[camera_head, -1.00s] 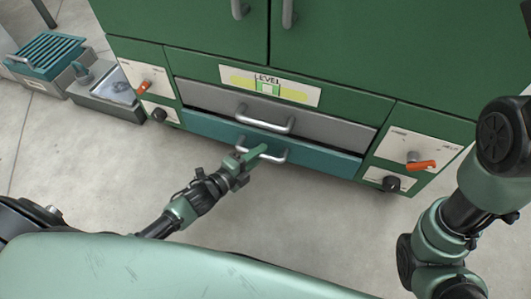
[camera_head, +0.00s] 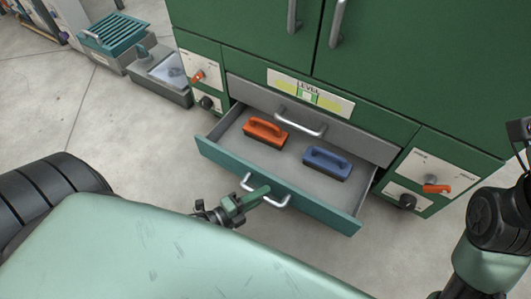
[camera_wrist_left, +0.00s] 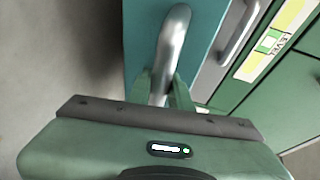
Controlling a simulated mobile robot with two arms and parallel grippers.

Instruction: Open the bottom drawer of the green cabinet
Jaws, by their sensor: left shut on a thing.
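The green cabinet (camera_head: 420,95) fills the back of the head view. Its teal bottom drawer (camera_head: 325,212) stands pulled out, with its inside in view. My left gripper (camera_head: 262,192) is shut on the drawer's metal handle (camera_head: 281,203). In the left wrist view the fingers (camera_wrist_left: 163,92) close around the curved handle (camera_wrist_left: 172,45), beside the teal drawer front (camera_wrist_left: 140,40). The right arm (camera_head: 485,235) shows at the right edge of the head view; its fingers are not visible.
An orange block with a handle (camera_head: 265,134) and a blue one (camera_head: 327,163) lie in the drawer. The grey drawer (camera_head: 345,135) above is shut. Orange-handled knobs (camera_head: 436,188) flank the drawers. Grey boxes (camera_head: 160,78) stand on the floor at left.

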